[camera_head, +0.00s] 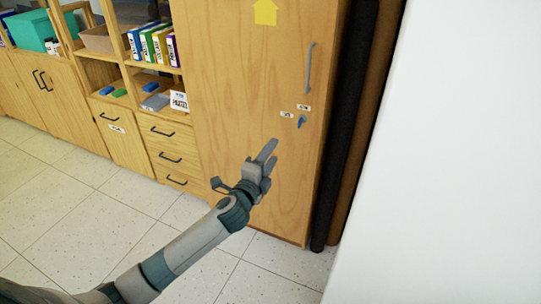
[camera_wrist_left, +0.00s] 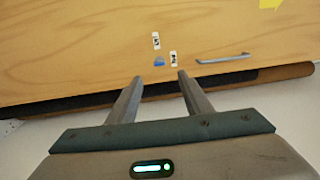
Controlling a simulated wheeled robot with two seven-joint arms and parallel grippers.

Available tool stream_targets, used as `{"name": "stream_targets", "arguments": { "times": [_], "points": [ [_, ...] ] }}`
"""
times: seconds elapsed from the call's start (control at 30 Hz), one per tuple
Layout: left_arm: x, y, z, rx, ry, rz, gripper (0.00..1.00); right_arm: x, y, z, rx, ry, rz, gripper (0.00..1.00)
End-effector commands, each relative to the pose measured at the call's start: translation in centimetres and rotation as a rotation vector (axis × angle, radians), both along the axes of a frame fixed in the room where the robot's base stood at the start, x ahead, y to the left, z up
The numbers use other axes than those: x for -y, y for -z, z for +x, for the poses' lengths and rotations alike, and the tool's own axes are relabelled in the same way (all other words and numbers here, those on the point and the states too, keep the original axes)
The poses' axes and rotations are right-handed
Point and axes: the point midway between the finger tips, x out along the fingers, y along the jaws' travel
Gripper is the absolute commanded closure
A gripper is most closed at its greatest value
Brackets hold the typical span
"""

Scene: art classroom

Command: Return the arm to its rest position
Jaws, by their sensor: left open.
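My left arm comes in from the lower left in the head view, and its gripper (camera_head: 267,155) is in front of the tall wooden cabinet door (camera_head: 235,100). In the left wrist view the two fingers of the left gripper (camera_wrist_left: 159,88) are apart with nothing between them. A small blue latch (camera_head: 302,121) and two small labels are on the door, up and right of the gripper in the head view. The latch also shows just beyond the fingertips in the left wrist view (camera_wrist_left: 159,61). Whether the fingers touch the door is unclear. My right gripper is not in view.
A long door handle (camera_head: 310,68) is above the latch. Dark and brown rolls (camera_head: 350,120) stand right of the cabinet, beside a white wall (camera_head: 440,150). Lower cabinets with drawers (camera_head: 172,155) and shelves with binders (camera_head: 150,45) are at left. The tiled floor (camera_head: 70,205) is clear.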

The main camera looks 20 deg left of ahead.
Motion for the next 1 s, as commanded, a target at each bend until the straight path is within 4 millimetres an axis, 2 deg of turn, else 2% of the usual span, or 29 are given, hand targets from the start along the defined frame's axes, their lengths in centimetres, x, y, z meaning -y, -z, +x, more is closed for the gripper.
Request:
{"name": "stream_targets", "arguments": {
  "times": [0.3,0.37,0.47,0.57,0.67,0.77,0.8,0.87,1.0],
  "points": [
    [0.0,0.3,0.0,-0.005,0.000,-0.005,0.55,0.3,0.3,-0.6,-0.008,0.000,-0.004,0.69],
    [0.0,0.9,-0.1,-0.016,-0.001,-0.016,0.55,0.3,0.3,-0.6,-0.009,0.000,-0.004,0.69],
    [0.0,2.9,-0.4,-0.052,-0.005,-0.052,0.55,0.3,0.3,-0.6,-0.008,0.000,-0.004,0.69],
    [0.0,6.4,-1.0,-0.114,-0.014,-0.119,0.55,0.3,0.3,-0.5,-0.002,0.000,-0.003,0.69],
    [0.1,11.2,-2.3,-0.200,-0.033,-0.211,0.55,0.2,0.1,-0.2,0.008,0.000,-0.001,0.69],
    [0.3,16.8,-4.4,-0.299,-0.060,-0.324,0.55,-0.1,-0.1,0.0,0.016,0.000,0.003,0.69],
    [0.4,19.2,-5.4,-0.341,-0.075,-0.372,0.55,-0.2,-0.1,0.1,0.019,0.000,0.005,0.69],
    [0.5,22.6,-7.1,-0.401,-0.101,-0.445,0.55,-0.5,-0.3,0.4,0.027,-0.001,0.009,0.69],
    [1.3,30.1,-11.8,-0.534,-0.171,-0.612,0.55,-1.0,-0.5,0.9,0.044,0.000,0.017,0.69]
  ]
}}
